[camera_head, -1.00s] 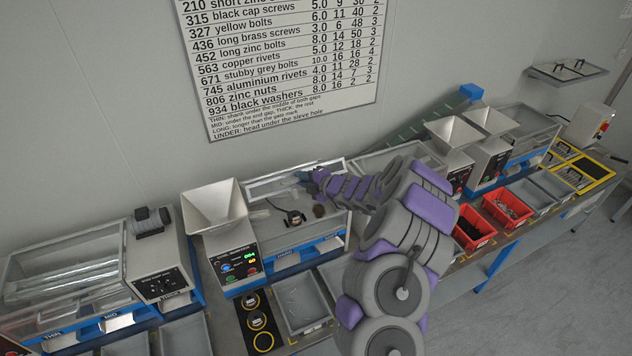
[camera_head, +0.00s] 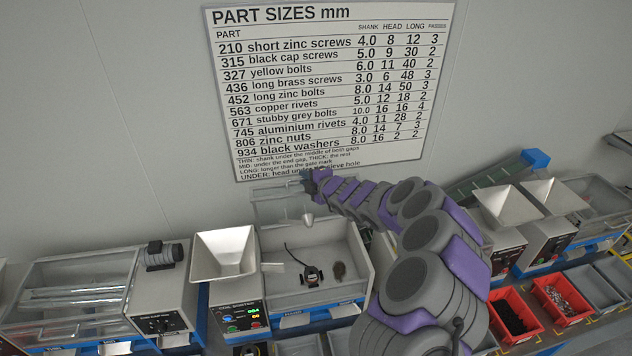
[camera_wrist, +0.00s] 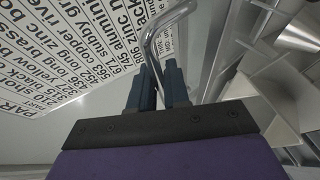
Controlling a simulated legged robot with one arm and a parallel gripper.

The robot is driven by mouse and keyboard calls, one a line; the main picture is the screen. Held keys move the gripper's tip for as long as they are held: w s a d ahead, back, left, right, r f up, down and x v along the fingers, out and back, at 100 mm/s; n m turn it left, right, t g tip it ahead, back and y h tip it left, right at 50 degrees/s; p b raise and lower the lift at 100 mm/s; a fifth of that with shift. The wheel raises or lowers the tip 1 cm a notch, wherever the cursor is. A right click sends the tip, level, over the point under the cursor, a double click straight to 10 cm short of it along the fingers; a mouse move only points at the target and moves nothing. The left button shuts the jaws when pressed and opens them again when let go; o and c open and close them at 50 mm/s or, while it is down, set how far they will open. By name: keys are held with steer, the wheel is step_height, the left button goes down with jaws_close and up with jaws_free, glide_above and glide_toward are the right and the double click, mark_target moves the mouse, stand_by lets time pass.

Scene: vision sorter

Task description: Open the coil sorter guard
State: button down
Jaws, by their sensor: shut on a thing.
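The coil sorter (camera_head: 236,315) stands left of centre in the head view, with a white hopper at its left and an open grey tray (camera_head: 335,290). Its clear, framed guard (camera_head: 275,207) is raised and stands up steeply at the back of the tray, in front of the wall chart. My gripper (camera_head: 308,182) is at the guard's upper edge. In the wrist view my gripper (camera_wrist: 160,88) is shut on the guard's bent metal handle (camera_wrist: 152,45), which runs between the two dark fingers.
In the tray lie a small dark device (camera_head: 312,274) with a cable and a dark round patch (camera_head: 339,270). Another covered sorter (camera_head: 75,280) stands at left. Red bins (camera_head: 515,314) and more hoppers stand at right. A part-size chart (camera_head: 330,90) hangs behind.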

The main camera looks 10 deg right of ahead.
steer(key=shift+w, duration=0.25)
steer(key=c, duration=1.2)
jaws_free()
steer(key=b+v, duration=0.2)
steer(key=v, duration=1.5)
steer(key=shift+s+r, duration=0.15)
